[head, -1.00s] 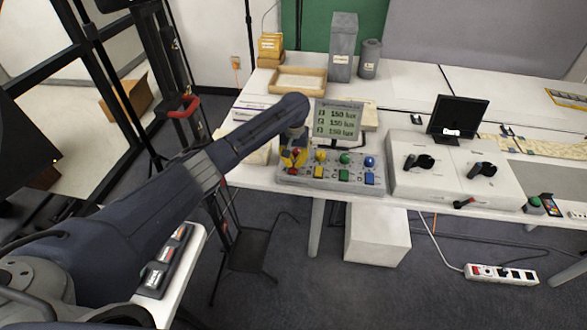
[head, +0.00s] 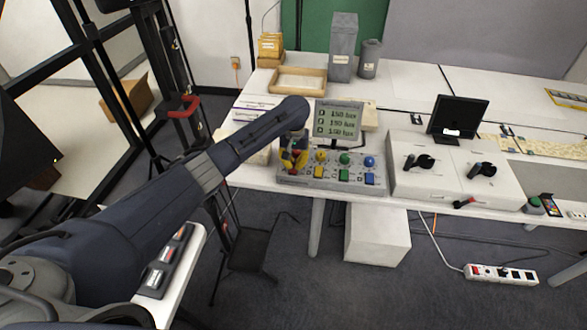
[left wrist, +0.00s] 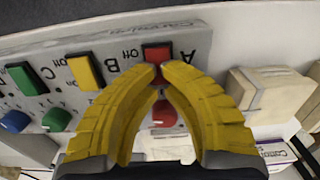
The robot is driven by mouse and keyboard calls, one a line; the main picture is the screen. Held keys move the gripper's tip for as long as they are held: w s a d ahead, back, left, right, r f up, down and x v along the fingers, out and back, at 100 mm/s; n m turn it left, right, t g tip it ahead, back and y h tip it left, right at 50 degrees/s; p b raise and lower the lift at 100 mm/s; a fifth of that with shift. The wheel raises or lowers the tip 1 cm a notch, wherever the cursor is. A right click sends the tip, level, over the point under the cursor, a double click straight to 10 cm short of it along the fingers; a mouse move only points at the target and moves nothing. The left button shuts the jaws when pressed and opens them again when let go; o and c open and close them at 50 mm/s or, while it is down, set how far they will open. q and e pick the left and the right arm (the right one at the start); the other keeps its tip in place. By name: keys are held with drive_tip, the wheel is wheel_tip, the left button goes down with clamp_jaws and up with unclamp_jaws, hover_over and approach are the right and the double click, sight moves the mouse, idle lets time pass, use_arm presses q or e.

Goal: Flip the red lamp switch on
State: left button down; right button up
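The grey control panel (head: 331,166) lies at the table's front edge in the head view. In the left wrist view the red switch (left wrist: 157,51) sits beside the letter A and the word "Off", just beyond my fingertips. A round red knob (left wrist: 163,114) shows between my fingers. My left gripper (head: 292,170) is over the panel's left end, its yellow fingertips (left wrist: 160,72) drawn together at the near edge of the red switch. Nothing is visibly held; contact with the switch is unclear. My right gripper is out of view.
Yellow (head: 318,171), green (head: 344,174) and blue (head: 369,178) switches line the panel, with matching knobs behind them. A display (head: 338,121) with lux readings stands behind. A white box (head: 437,180) is to the right. A cream block (left wrist: 270,92) is beside the panel.

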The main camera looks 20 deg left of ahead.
sight(295, 165)
use_arm(q)
drive_tip(key=shift+r, duration=3.4)
